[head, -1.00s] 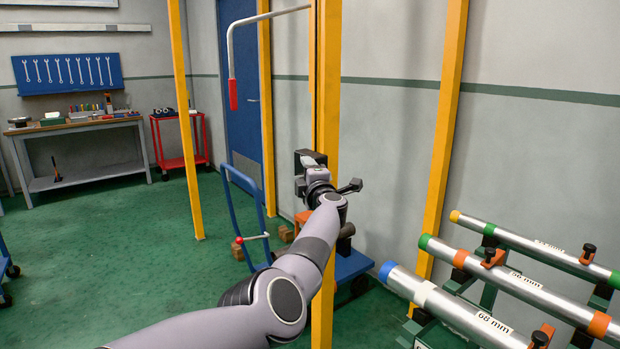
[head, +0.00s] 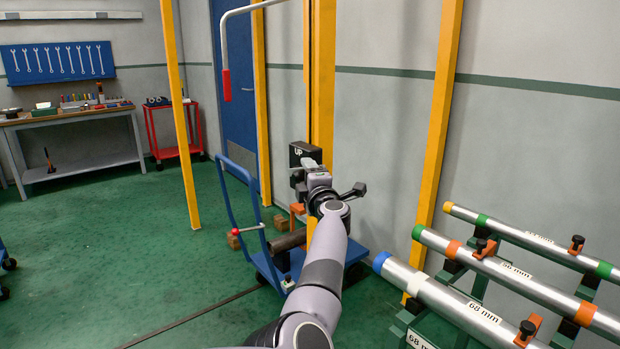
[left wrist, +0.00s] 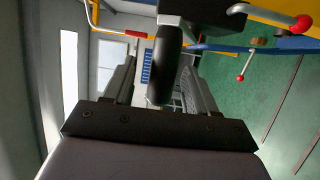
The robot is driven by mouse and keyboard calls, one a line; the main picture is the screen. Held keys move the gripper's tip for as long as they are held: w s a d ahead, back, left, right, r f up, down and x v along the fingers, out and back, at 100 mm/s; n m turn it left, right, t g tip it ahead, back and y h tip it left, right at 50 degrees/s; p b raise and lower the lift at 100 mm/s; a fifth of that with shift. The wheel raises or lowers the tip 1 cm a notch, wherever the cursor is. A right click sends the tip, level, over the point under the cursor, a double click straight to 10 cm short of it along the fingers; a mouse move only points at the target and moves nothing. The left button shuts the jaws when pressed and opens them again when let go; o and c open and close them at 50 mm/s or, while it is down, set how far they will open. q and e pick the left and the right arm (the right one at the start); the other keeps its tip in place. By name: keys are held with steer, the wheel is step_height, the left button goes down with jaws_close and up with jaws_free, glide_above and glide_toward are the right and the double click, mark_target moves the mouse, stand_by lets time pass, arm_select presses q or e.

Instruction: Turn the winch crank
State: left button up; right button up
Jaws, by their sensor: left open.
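The winch, a black box marked "UP" (head: 307,152), is on the yellow post. In the left wrist view, a dark cylindrical grip (left wrist: 158,72), seemingly the crank's handle, hangs from a black block (left wrist: 198,12). My left gripper (head: 314,178) is at the winch, its arm hiding part of it in the head view. Its fingers (left wrist: 160,85) are open, one on each side of the grip, with a gap visible to the left; contact on the right is unclear. My right gripper is not in view.
A blue cart (head: 345,257) stands below my arm. A bent grey rod with a red handle (head: 227,84) hangs at upper left. Labelled metal pipes (head: 455,305) lie on green stands at right.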

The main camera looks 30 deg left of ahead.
arm_select(q)
steer(key=shift+v, duration=1.25)
